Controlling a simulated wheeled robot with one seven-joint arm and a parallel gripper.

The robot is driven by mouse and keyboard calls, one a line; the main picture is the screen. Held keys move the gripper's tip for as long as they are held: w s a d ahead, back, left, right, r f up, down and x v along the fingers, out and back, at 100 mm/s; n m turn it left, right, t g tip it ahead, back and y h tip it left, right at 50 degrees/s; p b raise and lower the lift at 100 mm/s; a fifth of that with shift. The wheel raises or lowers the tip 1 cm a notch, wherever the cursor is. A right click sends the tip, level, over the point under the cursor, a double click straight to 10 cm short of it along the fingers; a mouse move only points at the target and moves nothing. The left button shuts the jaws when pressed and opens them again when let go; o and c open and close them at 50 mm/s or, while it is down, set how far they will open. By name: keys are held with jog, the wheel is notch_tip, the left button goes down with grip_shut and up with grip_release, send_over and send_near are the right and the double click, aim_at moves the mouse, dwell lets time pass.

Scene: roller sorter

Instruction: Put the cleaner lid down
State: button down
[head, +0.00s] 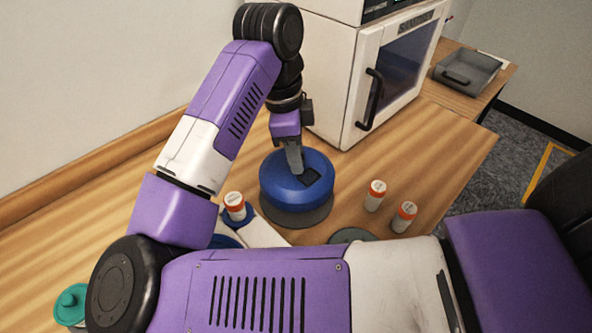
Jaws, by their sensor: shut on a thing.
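The cleaner lid (284,186) is a round blue dome with a dark patch on top, in the middle of the head view. My gripper (296,168) points down onto its top and is shut on it; the exact grip point is partly hidden by the fingers. A dark grey round area (297,219) shows below the lid's front edge. I cannot tell whether the lid touches it or is slightly above it.
Two more vials (375,195) (404,216) stand right of the lid. A white oven-like machine (345,85) stands behind. A teal object (71,303) lies lower left.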

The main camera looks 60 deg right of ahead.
aim_at(288, 167)
jog(key=shift+f, duration=2.65)
jog(key=shift+f, duration=0.1)
jog(key=c, duration=1.1)
grip_release()
notch_tip(288, 167, up, 12)
jog(key=w, duration=0.1)
jog(key=shift+w+a+b, duration=0.3)
jog(key=shift+a, duration=0.15)
